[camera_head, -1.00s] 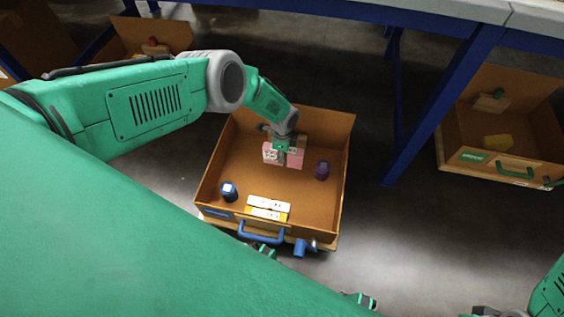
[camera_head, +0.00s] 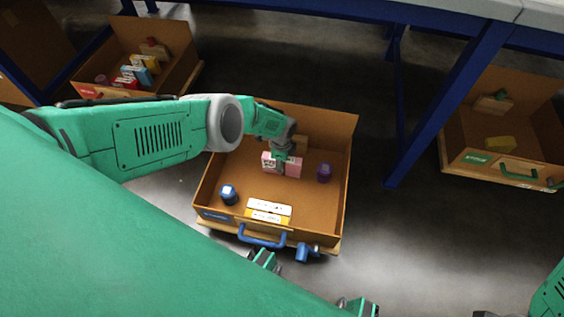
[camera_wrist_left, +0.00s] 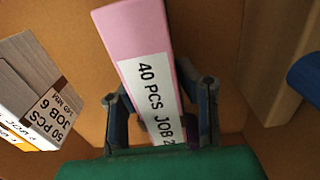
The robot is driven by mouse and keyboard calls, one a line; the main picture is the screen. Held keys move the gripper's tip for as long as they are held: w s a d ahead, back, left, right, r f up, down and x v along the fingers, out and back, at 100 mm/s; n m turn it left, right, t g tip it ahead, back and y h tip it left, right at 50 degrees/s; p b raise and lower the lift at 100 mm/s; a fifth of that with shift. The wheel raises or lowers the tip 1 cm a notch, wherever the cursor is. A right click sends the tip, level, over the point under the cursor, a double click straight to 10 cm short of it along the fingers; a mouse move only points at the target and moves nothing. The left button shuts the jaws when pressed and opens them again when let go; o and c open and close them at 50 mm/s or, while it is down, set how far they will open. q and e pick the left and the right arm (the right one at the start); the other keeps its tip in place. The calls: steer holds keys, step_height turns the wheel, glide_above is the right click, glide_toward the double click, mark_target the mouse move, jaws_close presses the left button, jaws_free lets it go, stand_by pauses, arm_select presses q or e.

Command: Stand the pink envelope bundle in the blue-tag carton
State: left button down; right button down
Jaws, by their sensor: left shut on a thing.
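The blue-tag carton (camera_head: 345,150) is an open brown box on the floor, with a blue tag (camera_head: 215,215) and a blue handle at its near side. My left gripper (camera_head: 281,167) reaches down inside it, shut on the pink envelope bundle (camera_head: 293,165). In the left wrist view the bundle (camera_wrist_left: 135,35) sits between the two fingers, its white label reading "40 PCS JOB 2". The fingers cover part of it. I cannot tell whether its bottom touches the carton floor.
The carton also holds a blue-black jar (camera_head: 228,194), a purple item (camera_head: 324,173), white-labelled bundles (camera_head: 268,209) and a tan block (camera_head: 301,145). A green-tag carton (camera_head: 455,140) stands right, a red-tag carton (camera_head: 185,75) upper left. A blue table leg (camera_head: 440,110) rises right of the blue-tag carton.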

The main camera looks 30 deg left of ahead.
arm_select(q)
steer(key=c, duration=1.2)
jaws_free()
steer(key=shift+d, duration=0.1)
steer(key=shift+r, duration=0.1)
steer(key=shift+r, duration=0.15)
